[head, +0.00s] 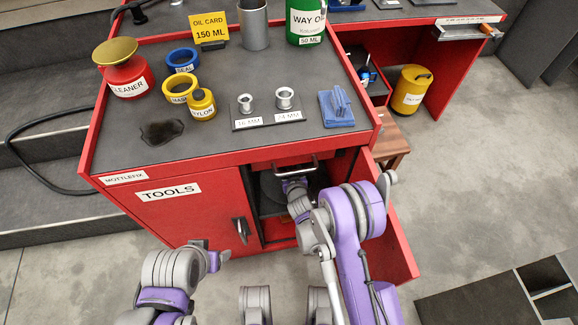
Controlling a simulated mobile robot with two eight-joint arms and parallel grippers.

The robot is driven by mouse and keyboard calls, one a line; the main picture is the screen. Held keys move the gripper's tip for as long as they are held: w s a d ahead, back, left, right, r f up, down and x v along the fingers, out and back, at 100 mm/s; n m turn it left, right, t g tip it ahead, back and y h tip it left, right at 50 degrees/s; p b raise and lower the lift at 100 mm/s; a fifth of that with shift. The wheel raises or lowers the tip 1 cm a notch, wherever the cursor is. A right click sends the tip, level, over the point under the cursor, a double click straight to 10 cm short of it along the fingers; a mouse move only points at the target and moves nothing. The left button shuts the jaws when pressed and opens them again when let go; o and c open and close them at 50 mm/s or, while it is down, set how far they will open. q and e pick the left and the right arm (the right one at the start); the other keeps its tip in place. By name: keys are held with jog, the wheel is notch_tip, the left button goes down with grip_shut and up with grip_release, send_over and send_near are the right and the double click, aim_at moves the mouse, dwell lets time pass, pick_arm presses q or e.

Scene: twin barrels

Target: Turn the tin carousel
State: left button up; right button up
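A dark grey round form (268,188), probably the tin carousel, sits inside the open red cabinet under the bench top. My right arm and the cabinet frame hide much of it, and I see no clear tins on it. My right gripper (292,186) reaches into the cabinet opening, just below a silver bar handle (285,169). Its fingers are too small and hidden to tell whether they are open or touching anything. My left gripper (222,257) is low in front of the closed TOOLS door, apart from the carousel; its fingers are unclear.
The TOOLS door (195,215) has a dark handle (241,229). A red door (396,225) stands open right of my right arm. Right floor is partly clear.

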jog(key=shift+w+f, duration=0.1)
jog(key=shift+w, duration=0.2)
grip_shut()
dwell(1.3)
